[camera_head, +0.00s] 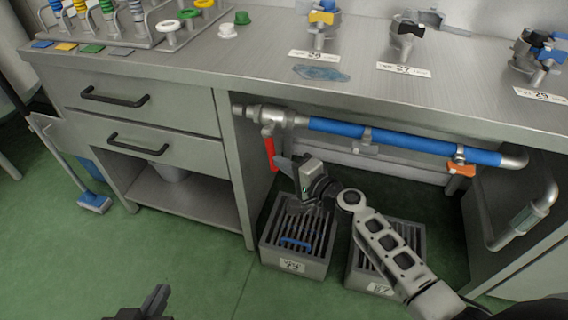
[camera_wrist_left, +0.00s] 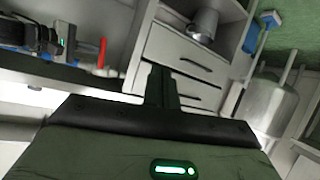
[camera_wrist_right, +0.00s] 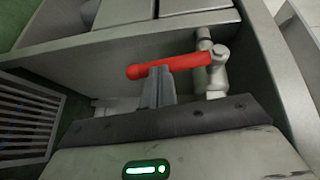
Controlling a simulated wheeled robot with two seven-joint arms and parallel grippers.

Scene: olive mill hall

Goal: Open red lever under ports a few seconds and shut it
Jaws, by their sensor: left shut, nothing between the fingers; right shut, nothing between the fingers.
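The red lever (camera_head: 269,152) hangs down from a metal valve (camera_head: 268,118) at the left end of the blue pipe under the counter. In the right wrist view the lever (camera_wrist_right: 150,69) runs sideways from its valve. My right gripper (camera_head: 279,165) is shut and empty, its fingertips beside the lower part of the lever; I cannot tell if they touch. In the right wrist view the fingertips (camera_wrist_right: 159,74) overlap the lever. My left gripper (camera_head: 155,300) is shut and empty, low over the green floor. Ports (camera_head: 321,25) with clamps stand on the counter above.
The blue pipe (camera_head: 400,141) runs right past an orange handle (camera_head: 461,169). Two slatted crates, left (camera_head: 296,265) and right (camera_head: 370,283), stand on the floor below my right arm. Drawers (camera_head: 115,99) are at the left.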

